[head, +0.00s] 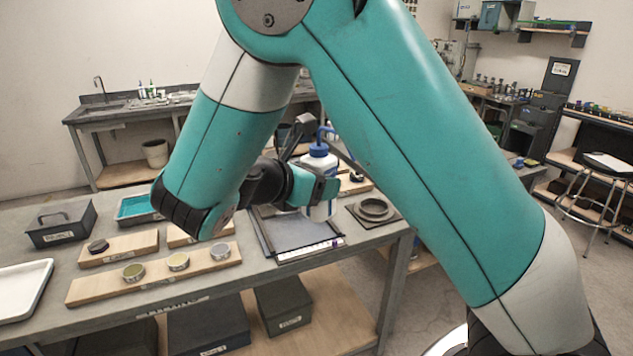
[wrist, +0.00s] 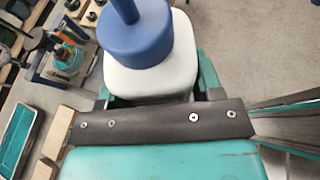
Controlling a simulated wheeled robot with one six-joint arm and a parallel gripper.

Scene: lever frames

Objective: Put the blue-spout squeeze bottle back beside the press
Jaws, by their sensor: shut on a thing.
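The squeeze bottle is white with a blue cap and bent blue spout (head: 319,160). It stands upright in my gripper (head: 318,192), which is shut around its body, over the far right part of the workbench. In the wrist view the bottle's white shoulder (wrist: 181,78) and blue cap (wrist: 136,36) show from above, close in front of my gripper (wrist: 155,98). A dark upright lever (head: 300,135), perhaps part of the press, rises just left of the bottle. Its base is hidden behind my arm. I cannot tell whether the bottle touches the bench.
A dark-framed flat tray (head: 290,234) lies below the gripper. A round dish on a square plate (head: 374,209) sits right of the bottle. Wooden strips with small pots (head: 155,271), a teal tray (head: 136,208) and a grey box (head: 62,224) fill the left.

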